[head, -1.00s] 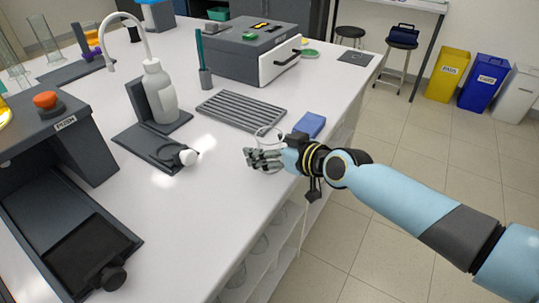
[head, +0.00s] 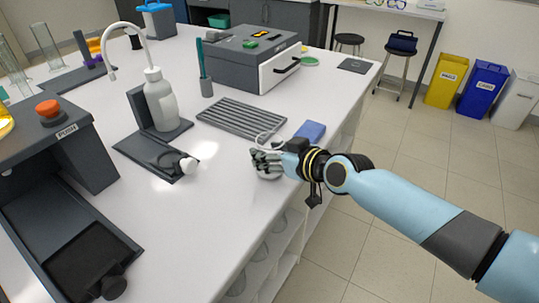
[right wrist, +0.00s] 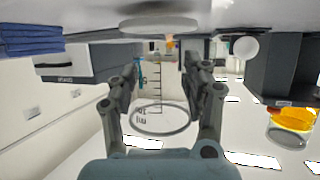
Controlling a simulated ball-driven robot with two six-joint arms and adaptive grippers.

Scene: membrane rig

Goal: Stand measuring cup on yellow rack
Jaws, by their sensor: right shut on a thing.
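The clear measuring cup (head: 270,137) is in my right gripper near the bench's right edge in the head view. It stands roughly upright. In the right wrist view the cup (right wrist: 156,90), with dark scale marks, sits between the two fingers. My right gripper (right wrist: 158,85) is shut on it; the gripper also shows in the head view (head: 266,162). I cannot tell whether the cup's foot touches the bench. A small yellow thing (head: 95,45) stands at the back left, too small to tell whether it is the yellow rack. My left gripper is not in view.
A grey ribbed tray (head: 240,118) and a blue block (head: 310,131) lie beyond the gripper. A wash bottle (head: 160,100) stands left of it. A push-button machine (head: 55,150) fills the left. The white bench is clear in front.

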